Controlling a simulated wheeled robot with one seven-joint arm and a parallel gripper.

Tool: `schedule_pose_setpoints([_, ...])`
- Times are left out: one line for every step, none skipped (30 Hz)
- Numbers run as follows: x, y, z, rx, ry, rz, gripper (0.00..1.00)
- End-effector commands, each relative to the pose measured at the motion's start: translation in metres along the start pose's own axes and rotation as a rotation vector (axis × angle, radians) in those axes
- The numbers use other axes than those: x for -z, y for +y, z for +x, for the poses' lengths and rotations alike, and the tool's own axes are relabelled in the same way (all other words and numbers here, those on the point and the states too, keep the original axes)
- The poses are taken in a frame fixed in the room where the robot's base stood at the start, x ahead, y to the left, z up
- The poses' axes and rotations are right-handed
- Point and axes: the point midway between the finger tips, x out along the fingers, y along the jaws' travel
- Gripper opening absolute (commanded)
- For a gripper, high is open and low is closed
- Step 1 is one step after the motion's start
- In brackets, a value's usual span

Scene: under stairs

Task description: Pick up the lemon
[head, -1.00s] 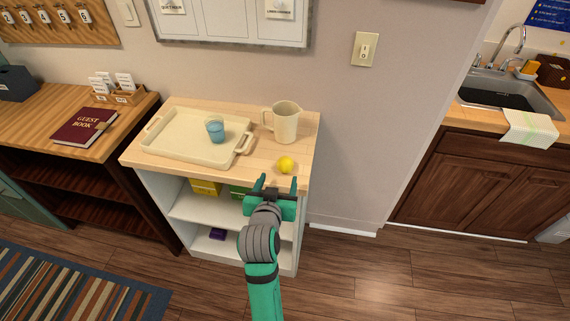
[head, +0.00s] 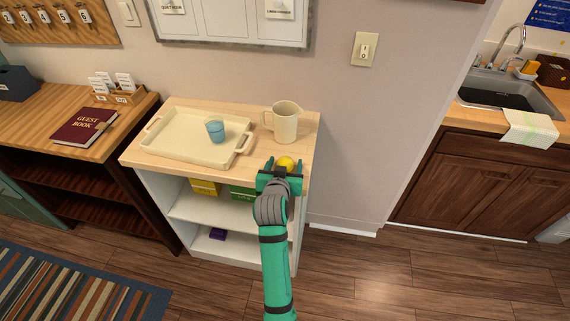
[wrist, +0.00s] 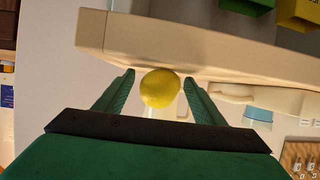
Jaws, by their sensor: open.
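The yellow lemon (head: 285,163) lies near the front right of the light wood top of the small shelf unit (head: 262,160). In the wrist view the lemon (wrist: 160,89) shows between the two fingers. My gripper (head: 284,162) is open, with one finger on each side of the lemon. In the wrist view my gripper (wrist: 158,85) shows small gaps between the fingers and the lemon, so it is not clamped. The lemon's near side is partly hidden by my gripper in the head view.
A cream pitcher (head: 286,122) stands just behind the lemon. A cream tray (head: 180,150) with a blue cup (head: 215,130) is to the left. Boxes sit on the shelves below. A wall rises behind the top.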

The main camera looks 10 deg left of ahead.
Motion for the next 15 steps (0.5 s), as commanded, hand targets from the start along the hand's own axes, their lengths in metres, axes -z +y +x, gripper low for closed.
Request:
schedule_pose_setpoints([0.0001,-0.0001,0.0009,0.0,0.0,0.0,0.63])
schedule_pose_setpoints([0.0,-0.0001,0.001,0.0,0.0,0.0,0.63])
schedule_pose_setpoints([0.0,-0.0002,0.0009,0.0,0.0,0.0,0.63])
schedule_pose_setpoints([0.0,-0.0002,0.0008,0.0,0.0,0.0,0.63])
schedule_pose_setpoints([-0.0001,-0.0002,0.0008,0.0,0.0,0.0,0.63])
schedule_pose_setpoints([-0.0001,-0.0002,0.0008,0.0,0.0,0.0,0.63])
schedule_pose_setpoints([-0.0001,-0.0002,0.0007,0.0,0.0,0.0,0.58])
schedule_pose_setpoints([-0.0002,-0.0002,0.0007,0.0,0.0,0.0,0.51])
schedule_pose_setpoints([-0.0002,-0.0002,0.0007,0.0,0.0,0.0,0.42])
schedule_pose_setpoints([-0.0002,-0.0002,0.0007,0.0,0.0,0.0,0.34])
schedule_pose_setpoints([-0.0002,-0.0002,0.0006,0.0,0.0,0.0,0.27])
schedule_pose_setpoints([-0.0002,-0.0002,0.0006,0.0,0.0,0.0,0.18])
schedule_pose_setpoints([-0.0003,-0.0002,0.0006,0.0,0.0,0.0,0.18])
schedule_pose_setpoints([0.0,-0.0002,0.0005,0.0,0.001,0.0,0.18])
schedule_pose_setpoints([0.0,-0.0002,0.0005,0.0,0.001,0.0,0.18])
